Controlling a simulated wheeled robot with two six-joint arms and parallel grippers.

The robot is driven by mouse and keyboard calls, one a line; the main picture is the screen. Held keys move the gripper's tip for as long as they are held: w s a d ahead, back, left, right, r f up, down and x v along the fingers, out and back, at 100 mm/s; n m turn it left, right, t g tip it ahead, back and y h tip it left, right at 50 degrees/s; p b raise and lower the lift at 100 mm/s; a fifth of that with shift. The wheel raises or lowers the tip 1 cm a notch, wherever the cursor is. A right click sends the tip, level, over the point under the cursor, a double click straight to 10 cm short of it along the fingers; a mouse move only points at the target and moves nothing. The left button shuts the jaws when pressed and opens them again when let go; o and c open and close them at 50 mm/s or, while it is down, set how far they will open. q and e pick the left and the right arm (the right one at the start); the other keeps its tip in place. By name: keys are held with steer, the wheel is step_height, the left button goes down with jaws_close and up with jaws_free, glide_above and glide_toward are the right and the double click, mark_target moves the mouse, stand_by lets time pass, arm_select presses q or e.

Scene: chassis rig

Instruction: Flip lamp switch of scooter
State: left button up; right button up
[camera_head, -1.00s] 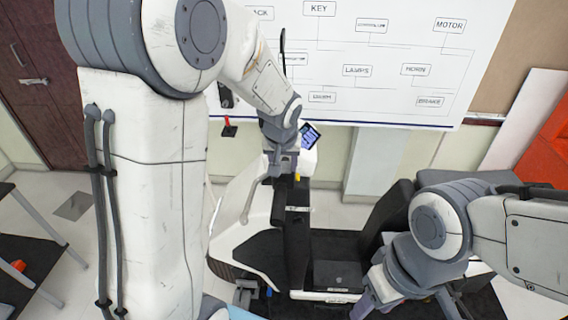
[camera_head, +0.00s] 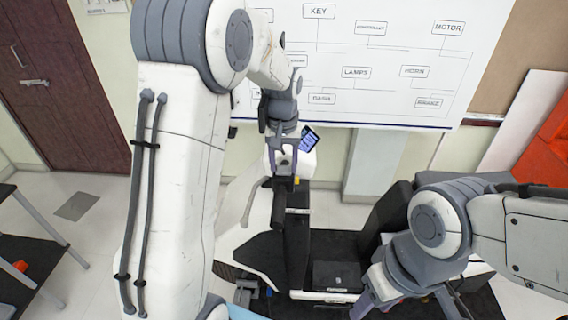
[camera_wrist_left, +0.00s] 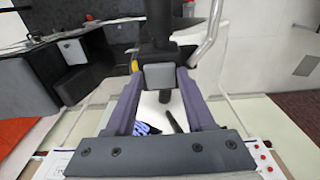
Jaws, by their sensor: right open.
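The scooter (camera_head: 262,252) stands in the middle of the head view, with a dark floorboard and a lit display (camera_head: 309,139) at its handlebar. My left gripper (camera_head: 283,176) is at the handlebar, its fingers spread on either side of a dark handlebar part (camera_wrist_left: 158,42). In the left wrist view a grey block sits between the fingertips; I cannot tell whether they press on it. A small yellow part (camera_wrist_left: 134,66) shows beside the left fingertip. I cannot make out the lamp switch for certain. My right gripper (camera_head: 408,304) is open and empty, low beside the seat, partly cut off.
A whiteboard chart (camera_head: 385,60) with labelled boxes hangs behind the scooter. A dark seat (camera_head: 383,215) is at the right. A dark table (camera_head: 30,255) stands at the left, with bare floor between it and my left arm. An orange panel (camera_head: 548,150) leans at the far right.

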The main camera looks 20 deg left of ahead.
mark_target(284, 172)
arm_select(q)
steer(key=shift+o, duration=1.2)
steer(key=shift+r, duration=0.15)
step_height(284, 172, up, 10)
steer(key=b, duration=0.3)
steer(key=shift+s+b, duration=0.35)
steer(key=shift+d+r, duration=0.1)
steer(key=shift+d, duration=0.1)
